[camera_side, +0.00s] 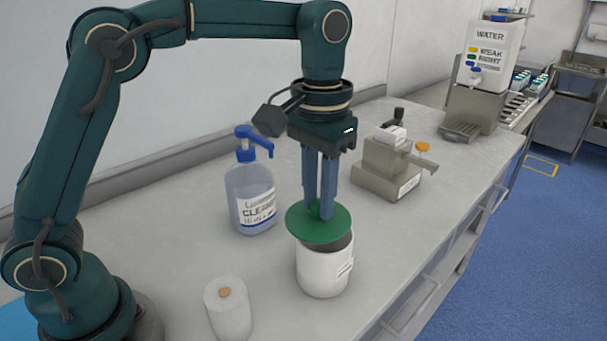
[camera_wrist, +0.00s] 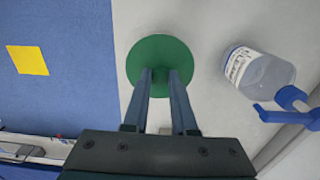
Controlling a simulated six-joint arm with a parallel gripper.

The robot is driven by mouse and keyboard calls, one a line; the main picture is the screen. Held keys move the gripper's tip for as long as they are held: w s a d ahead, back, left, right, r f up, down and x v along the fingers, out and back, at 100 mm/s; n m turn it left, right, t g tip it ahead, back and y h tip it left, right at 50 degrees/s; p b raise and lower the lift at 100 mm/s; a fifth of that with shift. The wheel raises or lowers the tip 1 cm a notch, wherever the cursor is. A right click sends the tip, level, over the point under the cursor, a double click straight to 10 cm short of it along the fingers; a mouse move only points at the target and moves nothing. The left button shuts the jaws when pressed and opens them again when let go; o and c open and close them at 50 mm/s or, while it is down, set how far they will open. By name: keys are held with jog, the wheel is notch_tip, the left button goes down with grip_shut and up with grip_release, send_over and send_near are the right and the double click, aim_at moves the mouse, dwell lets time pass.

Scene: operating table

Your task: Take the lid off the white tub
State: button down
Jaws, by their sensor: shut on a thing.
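The white tub (camera_side: 324,272) stands upright near the front edge of the table, with a dark opening showing at its right rim. The green lid (camera_side: 305,229) is above the tub, tilted and shifted to the left of it in the side view. My gripper (camera_side: 322,212) points down and its blue fingers are shut on the small knob at the middle of the lid. In the wrist view the lid (camera_wrist: 160,52) fills the space ahead of my fingertips (camera_wrist: 160,73) and hides the tub. Whether the lid still touches the rim is hard to tell.
A cleaner pump bottle (camera_side: 252,198) stands left of the tub, and a white roll (camera_side: 228,310) stands at the front left. A grey metal device (camera_side: 390,172) is behind to the right. The water dispenser (camera_side: 486,75) is farther back. Bare table (camera_side: 400,225) lies right of the tub.

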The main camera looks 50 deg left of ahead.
jog(key=s, duration=1.5)
jog(key=shift+s+a, duration=0.1)
jog(key=shift+s, duration=0.35)
jog(key=shift+w+a+f+n, duration=0.15)
jog(key=shift+a+n, duration=0.15)
jog(key=w+a+r, duration=0.2)
jog(key=w+a, duration=0.8)
send_over(183, 262)
notch_tip(183, 262, down, 12)
jog(key=shift+r, duration=0.2)
jog(key=shift+f, duration=2.05)
jog(key=shift+f, duration=0.1)
